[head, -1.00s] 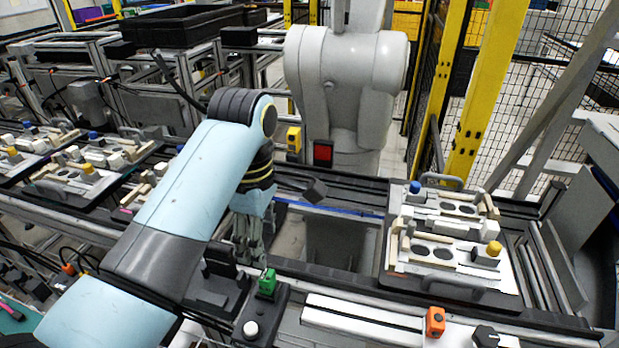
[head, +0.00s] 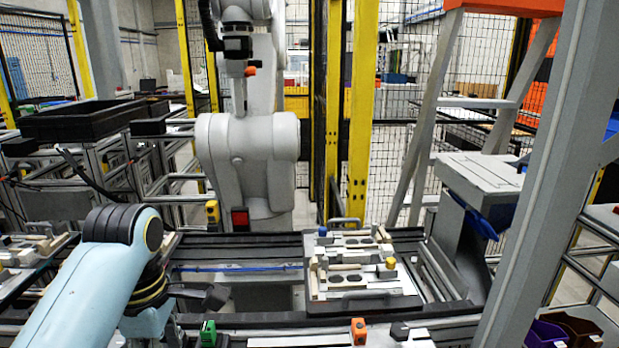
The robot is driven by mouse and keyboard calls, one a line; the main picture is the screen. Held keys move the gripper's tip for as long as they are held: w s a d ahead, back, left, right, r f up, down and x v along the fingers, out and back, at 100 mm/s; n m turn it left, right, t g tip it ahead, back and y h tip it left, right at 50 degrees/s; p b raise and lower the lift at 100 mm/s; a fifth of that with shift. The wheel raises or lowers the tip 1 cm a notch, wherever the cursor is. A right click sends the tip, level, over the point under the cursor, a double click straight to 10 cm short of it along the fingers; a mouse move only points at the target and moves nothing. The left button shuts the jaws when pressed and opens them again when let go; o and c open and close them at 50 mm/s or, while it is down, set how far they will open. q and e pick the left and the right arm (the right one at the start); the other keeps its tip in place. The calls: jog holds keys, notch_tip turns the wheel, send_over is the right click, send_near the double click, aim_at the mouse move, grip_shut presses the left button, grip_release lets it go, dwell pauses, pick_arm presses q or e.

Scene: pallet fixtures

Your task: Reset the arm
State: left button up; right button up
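My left arm (head: 100,270) comes in from the lower left, its light blue links and dark joint bent over the near edge of the conveyor. My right arm and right gripper do not show. A pallet fixture (head: 362,294) sits on the conveyor right of centre, with light blocks, dark oval recesses, a blue knob and a yellow knob. The arm is left of it and apart from it.
A large grey industrial robot (head: 245,155) stands behind the conveyor. A grey slanted post (head: 545,190) rises at the right. Yellow fence posts (head: 362,110) stand behind. A green button block (head: 208,333) and an orange one (head: 358,331) sit at the front edge. More fixtures (head: 25,252) lie at left.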

pick_arm(q)
jog(key=s+a+f+m+b, duration=0.3)
jog(key=s+f+m+b, duration=0.3)
jog(key=s+f, duration=0.7)
jog(key=s+a+f+m+b, duration=0.3)
jog(key=s+f, duration=1.1)
jog(key=f, duration=1.4)
jog(key=s+a+f+m+b, duration=0.3)
jog(key=s+f+m+b, duration=0.7)
jog(key=f, duration=1)
jog(key=s+b, duration=0.3)
jog(key=b, duration=0.1)
jog(key=shift+s+a+f+t+y, duration=0.2)
jog(key=shift+s+a+t+y, duration=0.1)
jog(key=shift+a+t+y, duration=0.1)
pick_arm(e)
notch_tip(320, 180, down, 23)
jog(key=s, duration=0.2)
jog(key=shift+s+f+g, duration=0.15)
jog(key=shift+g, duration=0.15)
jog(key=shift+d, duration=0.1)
